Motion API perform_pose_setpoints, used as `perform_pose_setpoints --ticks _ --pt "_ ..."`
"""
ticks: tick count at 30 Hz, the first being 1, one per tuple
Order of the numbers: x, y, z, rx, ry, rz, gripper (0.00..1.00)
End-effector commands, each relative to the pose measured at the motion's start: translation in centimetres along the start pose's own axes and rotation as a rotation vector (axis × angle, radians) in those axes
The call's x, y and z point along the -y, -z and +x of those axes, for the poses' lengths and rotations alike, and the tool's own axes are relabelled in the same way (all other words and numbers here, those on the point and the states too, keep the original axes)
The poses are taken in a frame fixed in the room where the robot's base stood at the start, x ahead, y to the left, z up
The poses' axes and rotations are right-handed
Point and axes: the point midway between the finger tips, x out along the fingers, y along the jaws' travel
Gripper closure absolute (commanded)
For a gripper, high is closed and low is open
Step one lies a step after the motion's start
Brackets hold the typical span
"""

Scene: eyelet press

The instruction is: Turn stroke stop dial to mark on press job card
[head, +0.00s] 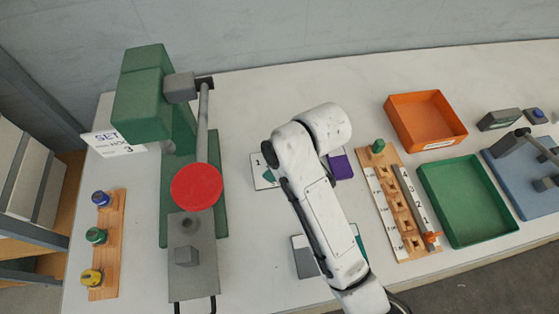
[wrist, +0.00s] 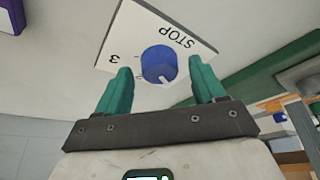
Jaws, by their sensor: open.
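The stroke stop dial is a blue round knob (wrist: 158,60) on a white plate (wrist: 187,25) marked STOP in the wrist view. Its white pointer faces down and slightly right in that picture; a 3 is printed left of the knob. My gripper (wrist: 160,72) is open, its green fingers on either side of the knob; I cannot tell if they touch it. In the head view, my arm covers the knob; the plate's left part (head: 258,160) shows a 1. The white job card (head: 113,142) by the green press (head: 143,105) reads SET and 3, its middle line unclear.
A red disc (head: 197,185) sits on the press. A wooden strip (head: 106,262) with three coloured knobs stands left. A purple block (head: 341,165) lies right of my arm. Right are a slotted wooden board (head: 388,160), an orange tray (head: 426,120) and a green tray (head: 468,202).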

Motion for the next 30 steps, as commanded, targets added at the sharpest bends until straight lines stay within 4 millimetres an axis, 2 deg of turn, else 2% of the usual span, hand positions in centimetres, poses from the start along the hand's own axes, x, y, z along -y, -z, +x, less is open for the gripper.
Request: perform_pose_setpoints --ticks 9,26,30 --pt "0.01 -0.01 0.31 0.000 0.000 0.000 0.31" --pt "0.01 0.01 0.27 0.000 0.000 0.000 0.84" --pt "0.02 0.02 0.24 0.000 -0.001 0.003 0.85"
